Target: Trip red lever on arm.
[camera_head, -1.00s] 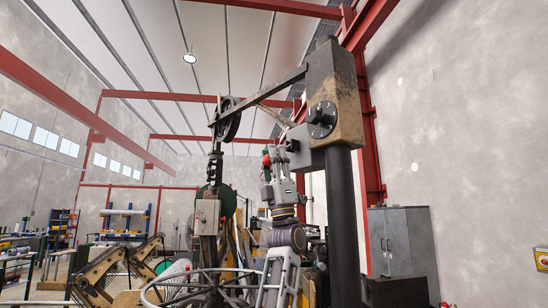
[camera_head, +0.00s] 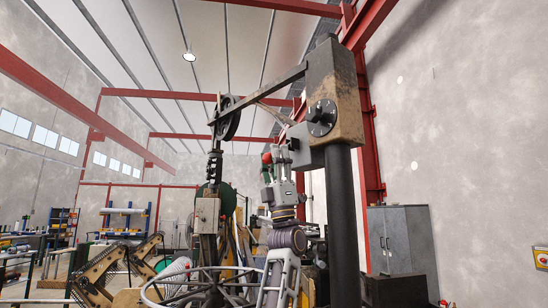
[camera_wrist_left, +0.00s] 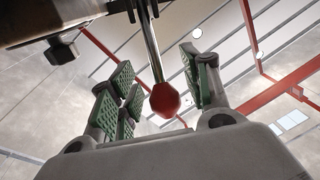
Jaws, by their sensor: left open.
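The red lever knob (camera_wrist_left: 165,100) hangs on a thin metal rod below the machine arm in the left wrist view. In the head view the red knob (camera_head: 266,158) shows small beside my fingers, under the machine's jib arm (camera_head: 270,92). My left gripper (camera_wrist_left: 158,80) is open, with green padded fingers on both sides of the knob. The knob appears between the fingers in the picture; contact cannot be told. In the head view my left gripper (camera_head: 278,156) points up, just left of the machine's column. My right gripper is not in view.
The worn machine head (camera_head: 334,95) and its thick dark column (camera_head: 342,220) stand close to the right of my left arm. A pulley (camera_head: 227,118) with a hanging hook block (camera_head: 207,208) is to the left. A grey cabinet (camera_head: 400,240) stands at the right.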

